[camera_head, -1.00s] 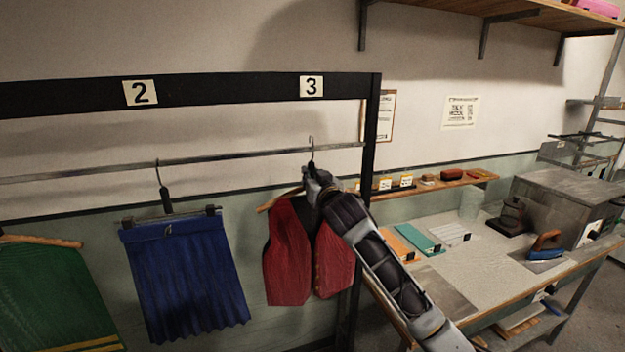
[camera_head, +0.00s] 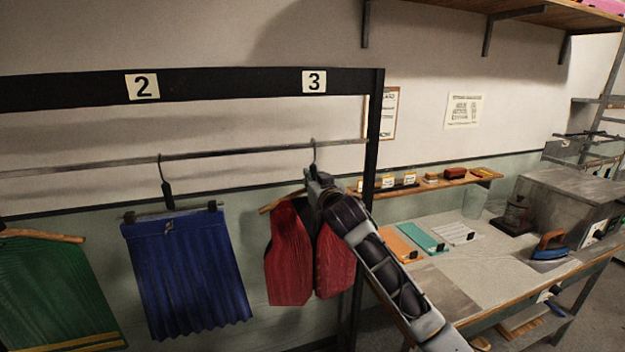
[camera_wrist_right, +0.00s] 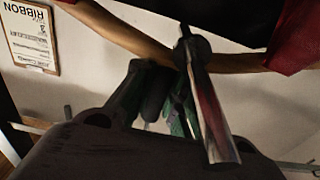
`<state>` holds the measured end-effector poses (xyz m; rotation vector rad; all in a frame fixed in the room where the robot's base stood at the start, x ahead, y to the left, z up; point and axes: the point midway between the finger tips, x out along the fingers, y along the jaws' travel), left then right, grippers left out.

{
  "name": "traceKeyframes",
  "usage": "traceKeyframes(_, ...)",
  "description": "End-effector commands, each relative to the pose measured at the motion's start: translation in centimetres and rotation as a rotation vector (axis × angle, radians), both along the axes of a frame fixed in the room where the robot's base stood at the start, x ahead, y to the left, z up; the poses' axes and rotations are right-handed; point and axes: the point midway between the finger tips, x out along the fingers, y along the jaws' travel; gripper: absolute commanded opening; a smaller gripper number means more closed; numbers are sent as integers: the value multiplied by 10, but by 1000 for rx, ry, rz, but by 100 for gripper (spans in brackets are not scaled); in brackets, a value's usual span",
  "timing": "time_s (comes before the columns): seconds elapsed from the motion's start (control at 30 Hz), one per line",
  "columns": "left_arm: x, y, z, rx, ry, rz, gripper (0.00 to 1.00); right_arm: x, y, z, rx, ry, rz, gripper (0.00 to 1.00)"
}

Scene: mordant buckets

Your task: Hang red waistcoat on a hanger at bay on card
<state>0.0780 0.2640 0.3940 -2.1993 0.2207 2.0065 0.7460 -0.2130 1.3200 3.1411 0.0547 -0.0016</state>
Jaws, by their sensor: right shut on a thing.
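The red waistcoat (camera_head: 290,255) hangs on a wooden hanger (camera_head: 279,201) below the bay 3 sign. The hanger's hook (camera_head: 314,152) is at the rail (camera_head: 250,149); whether it bears on the rail I cannot tell. My right gripper (camera_head: 318,185) is shut on the hanger near its neck, and my forearm hides part of the waistcoat's right side. In the right wrist view the hanger's wooden bar (camera_wrist_right: 130,32) crosses above the gripper fingers (camera_wrist_right: 165,95), with red cloth (camera_wrist_right: 294,40) at the right. My left gripper is not in view.
A blue pleated skirt (camera_head: 187,270) hangs at bay 2 and a green garment (camera_head: 55,290) hangs at far left. The rack's black post (camera_head: 373,140) stands just right of the waistcoat. A worktable (camera_head: 480,270) with an iron (camera_head: 550,245) is to the right.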

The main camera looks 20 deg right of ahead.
Motion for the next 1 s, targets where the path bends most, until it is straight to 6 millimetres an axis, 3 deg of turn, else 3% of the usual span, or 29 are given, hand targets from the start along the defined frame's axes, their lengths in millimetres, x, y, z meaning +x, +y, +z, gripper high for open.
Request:
traceKeyframes(0.07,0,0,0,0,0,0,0,0,0,2,0,-3,0,0)
traceKeyframes(0.1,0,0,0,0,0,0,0,0,0,2,0,-3,0,20)
traceKeyframes(0.27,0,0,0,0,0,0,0,0,0,1,0,-2,0,40)
traceKeyframes(0.67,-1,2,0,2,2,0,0,-1,0,-1,0,2,0,40)
traceKeyframes(1.0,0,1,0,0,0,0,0,-20,-1,0,1,0,0,40)
